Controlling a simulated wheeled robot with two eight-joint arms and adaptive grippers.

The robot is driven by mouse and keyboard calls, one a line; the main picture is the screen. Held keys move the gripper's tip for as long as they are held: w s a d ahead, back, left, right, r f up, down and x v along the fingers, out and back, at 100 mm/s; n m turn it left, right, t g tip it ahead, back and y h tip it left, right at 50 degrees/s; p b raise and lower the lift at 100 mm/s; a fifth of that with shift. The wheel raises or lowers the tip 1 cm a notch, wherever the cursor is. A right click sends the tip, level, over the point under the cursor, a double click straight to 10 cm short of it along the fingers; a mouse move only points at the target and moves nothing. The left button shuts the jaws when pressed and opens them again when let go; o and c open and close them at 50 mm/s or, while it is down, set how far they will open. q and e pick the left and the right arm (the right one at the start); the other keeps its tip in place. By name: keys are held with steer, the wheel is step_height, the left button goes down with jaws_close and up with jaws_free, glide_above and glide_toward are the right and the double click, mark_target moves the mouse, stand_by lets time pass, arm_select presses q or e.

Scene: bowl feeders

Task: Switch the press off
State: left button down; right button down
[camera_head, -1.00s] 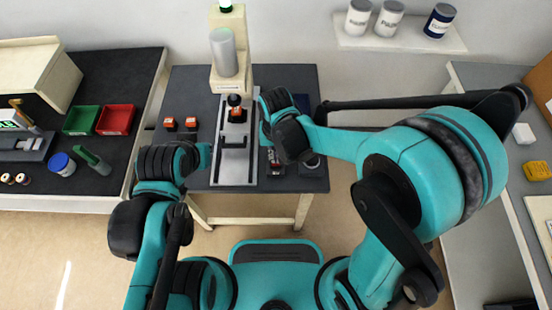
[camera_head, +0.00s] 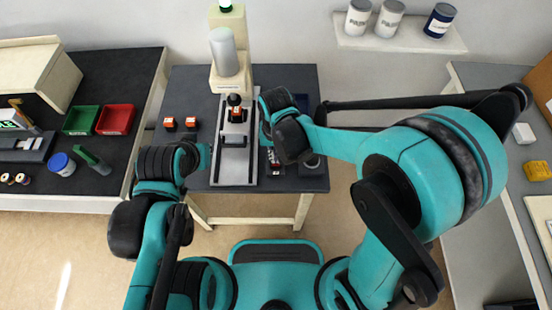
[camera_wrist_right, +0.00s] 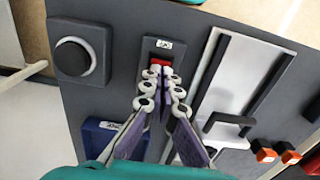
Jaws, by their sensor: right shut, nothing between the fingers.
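The press (camera_head: 226,84) stands at the back of the dark table, with a lamp (camera_head: 225,5) on top that shows green. In the right wrist view a red switch (camera_wrist_right: 161,62) sits in a dark plate below a small white label. My right gripper (camera_wrist_right: 160,75) is shut and empty, its fingertips at the red switch and covering part of it. Whether they touch it I cannot tell. In the head view my right wrist hides the fingers. My left arm is bent at the table's left edge; its fingers cannot be made out.
A round button (camera_wrist_right: 73,58) in a dark box and a blue tray (camera_wrist_right: 100,138) flank the switch. A metal slide (camera_head: 233,170) with a black handle lies on the other side. Orange blocks (camera_head: 169,123) stand on the table's left. Red (camera_head: 116,119) and green (camera_head: 80,120) bins are on the left bench.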

steer(key=shift+f+b, duration=0.9)
steer(key=shift+f, duration=0.2)
stand_by(0.3)
steer(key=shift+r, duration=0.1)
step_height(320, 180, up, 7)
steer(key=p, duration=0.5)
steer(key=shift+p, duration=0.3)
stand_by(0.4)
steer(key=s+d+r+t, duration=0.2)
steer(key=d+r, duration=0.3)
steer(key=d, duration=0.4)
steer(key=s+d+r+t+b, duration=0.1)
steer(key=s+d+r+t, duration=0.2)
steer(key=d+r+t, duration=0.2)
steer(key=d+r, duration=0.1)
steer(key=d, duration=0.2)
steer(key=shift+d, duration=0.4)
steer(key=shift+s, duration=0.1)
